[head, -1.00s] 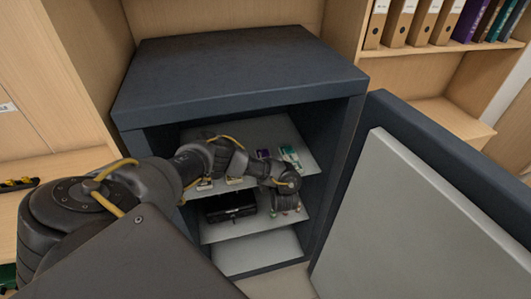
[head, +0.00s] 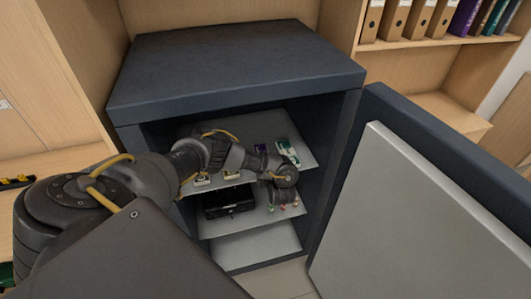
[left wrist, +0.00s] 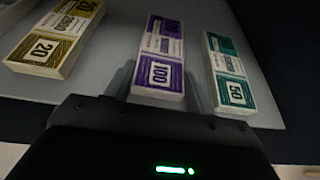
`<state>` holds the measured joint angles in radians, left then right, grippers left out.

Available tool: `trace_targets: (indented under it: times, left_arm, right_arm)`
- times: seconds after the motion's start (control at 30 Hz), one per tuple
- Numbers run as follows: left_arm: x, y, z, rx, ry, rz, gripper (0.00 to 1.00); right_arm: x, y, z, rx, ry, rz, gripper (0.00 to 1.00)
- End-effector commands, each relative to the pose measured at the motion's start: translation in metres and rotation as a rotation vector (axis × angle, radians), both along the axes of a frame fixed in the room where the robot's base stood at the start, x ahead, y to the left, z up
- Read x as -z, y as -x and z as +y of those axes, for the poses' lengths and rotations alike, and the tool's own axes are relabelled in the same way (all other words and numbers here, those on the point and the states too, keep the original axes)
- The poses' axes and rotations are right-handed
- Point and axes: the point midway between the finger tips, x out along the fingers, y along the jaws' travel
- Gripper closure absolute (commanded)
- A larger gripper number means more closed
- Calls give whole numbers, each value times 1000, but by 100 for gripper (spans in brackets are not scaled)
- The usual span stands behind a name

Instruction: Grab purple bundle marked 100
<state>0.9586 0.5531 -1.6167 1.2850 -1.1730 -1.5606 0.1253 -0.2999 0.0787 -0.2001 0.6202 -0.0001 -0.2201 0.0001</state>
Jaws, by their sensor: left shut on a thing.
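The purple bundle marked 100 (left wrist: 160,72) lies on a grey shelf in the left wrist view, its near end toward my gripper. In the head view the purple bundle (head: 262,149) shows small inside the open safe. My left gripper (left wrist: 160,88) has one finger along each side of its near part and is shut on it. The bundle appears to rest on the shelf; I cannot tell if it is lifted. In the head view my left arm reaches into the safe and its fingers are hard to make out. My right gripper is in neither view.
A green bundle marked 50 (left wrist: 230,80) lies close on the right, a yellowish bundle marked 20 (left wrist: 55,40) on the left. The shelf (head: 303,147) sits inside the safe (head: 240,65). A black box (head: 229,202) is below. The open door (head: 420,220) stands right.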

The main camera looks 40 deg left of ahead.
Motion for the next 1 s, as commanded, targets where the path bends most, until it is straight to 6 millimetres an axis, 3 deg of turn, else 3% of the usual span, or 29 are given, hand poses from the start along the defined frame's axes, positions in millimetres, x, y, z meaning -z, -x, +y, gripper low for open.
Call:
trace_targets:
  times: [0.17, 0.4, 0.6, 1.0]
  left_arm:
    - [-17, 1, 1, -3, 1, 0, 70]
    - [-62, 1, 1, -2, 2, 0, 70]
    - [-87, 0, 0, 0, 2, -1, 70]
    - [-99, 0, 1, 0, -1, -1, 70]
  right_arm:
    - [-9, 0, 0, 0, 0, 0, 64]
    - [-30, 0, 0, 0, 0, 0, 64]
    - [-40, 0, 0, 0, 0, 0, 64]
    - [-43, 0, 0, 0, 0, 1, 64]
